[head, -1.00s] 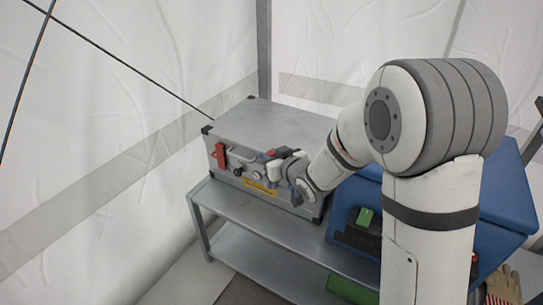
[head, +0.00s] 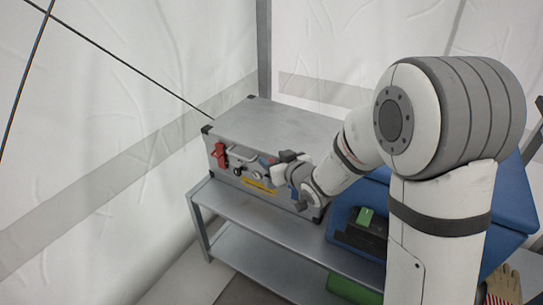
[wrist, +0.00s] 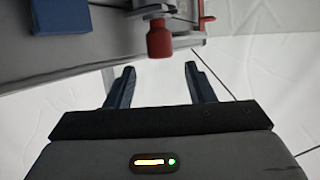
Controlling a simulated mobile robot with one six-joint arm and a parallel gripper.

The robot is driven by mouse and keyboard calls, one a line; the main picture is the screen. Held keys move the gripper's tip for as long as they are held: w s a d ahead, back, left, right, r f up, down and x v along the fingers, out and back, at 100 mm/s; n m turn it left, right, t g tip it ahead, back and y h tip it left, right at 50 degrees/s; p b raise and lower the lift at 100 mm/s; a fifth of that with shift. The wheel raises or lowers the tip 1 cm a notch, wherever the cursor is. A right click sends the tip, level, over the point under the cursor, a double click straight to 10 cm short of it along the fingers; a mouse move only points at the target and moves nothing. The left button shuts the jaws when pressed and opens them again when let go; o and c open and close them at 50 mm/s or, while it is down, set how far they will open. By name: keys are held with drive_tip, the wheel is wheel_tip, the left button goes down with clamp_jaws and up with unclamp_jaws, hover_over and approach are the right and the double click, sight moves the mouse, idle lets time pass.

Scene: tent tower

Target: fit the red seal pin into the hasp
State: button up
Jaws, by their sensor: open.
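The metal case (head: 262,130) stands on the shelf, with the hasp (head: 243,158) on its front face. In the wrist view the red seal pin (wrist: 159,42) shows its thick red end beyond my fingertips, roughly in line with the gap between them. Its other end meets a pale metal part, likely the hasp (wrist: 155,10); I cannot tell how deep it sits. My gripper (wrist: 160,68) is open and empty, apart from the pin. In the head view my gripper (head: 275,166) is in front of the case's right half and hides part of that face.
A red latch handle (head: 219,155) is at the case's left front; a red part also shows in the wrist view (wrist: 204,19). A yellow label (head: 260,187) lies low on the face. A blue crate (head: 505,210) stands right. The shelf (head: 240,208) is clear in front.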

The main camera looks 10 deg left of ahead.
drive_tip(key=v, duration=0.6)
drive_tip(key=shift+p, duration=0.45)
drive_tip(key=shift+r, duration=0.1)
